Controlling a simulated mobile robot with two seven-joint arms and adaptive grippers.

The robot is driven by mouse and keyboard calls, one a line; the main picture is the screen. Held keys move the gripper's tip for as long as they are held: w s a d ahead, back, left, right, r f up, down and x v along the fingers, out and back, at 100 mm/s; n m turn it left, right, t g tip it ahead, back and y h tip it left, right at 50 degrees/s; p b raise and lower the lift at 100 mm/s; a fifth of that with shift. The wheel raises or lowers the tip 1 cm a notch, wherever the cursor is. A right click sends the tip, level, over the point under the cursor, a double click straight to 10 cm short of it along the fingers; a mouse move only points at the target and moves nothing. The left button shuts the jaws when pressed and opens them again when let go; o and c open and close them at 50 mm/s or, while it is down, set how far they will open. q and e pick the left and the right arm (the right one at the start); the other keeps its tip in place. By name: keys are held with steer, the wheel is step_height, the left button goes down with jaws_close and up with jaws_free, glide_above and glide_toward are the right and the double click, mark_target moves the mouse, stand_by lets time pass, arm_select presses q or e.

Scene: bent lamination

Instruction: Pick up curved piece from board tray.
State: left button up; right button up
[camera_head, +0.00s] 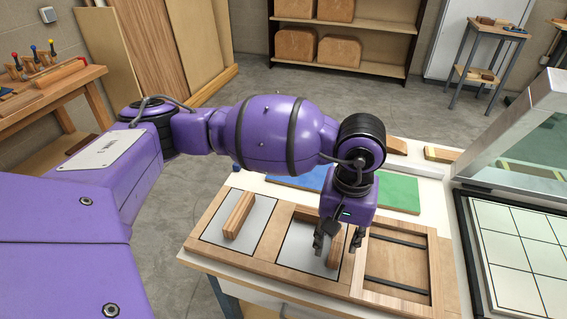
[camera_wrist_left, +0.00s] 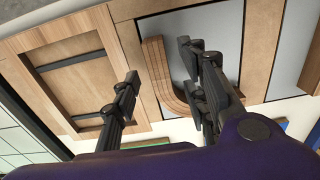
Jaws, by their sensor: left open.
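The board tray (camera_head: 280,212) is a wooden board with two grey panels and a framed recess at its right. The curved piece (camera_head: 335,251) is a brown laminated wooden strip on the middle grey panel, partly hidden by my left gripper (camera_head: 338,245). In the left wrist view the curved piece (camera_wrist_left: 160,75) shows as a J-shaped strip with light layer lines, lying between the spread fingers of my left gripper (camera_wrist_left: 160,65). The gripper is open, and I cannot tell whether a finger touches the piece. My right gripper is not in view.
A wooden block (camera_head: 238,214) lies on the left grey panel. Blue (camera_head: 305,178) and green (camera_head: 398,192) mats lie behind the tray. A clear-sided machine (camera_head: 520,130) and a white gridded panel (camera_head: 515,255) stand at the right.

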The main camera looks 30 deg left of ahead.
arm_select(q)
steer(key=shift+f, duration=0.9)
steer(key=shift+c, duration=0.3)
jaws_close()
steer(key=shift+r, duration=0.1)
steer(key=shift+r, duration=0.15)
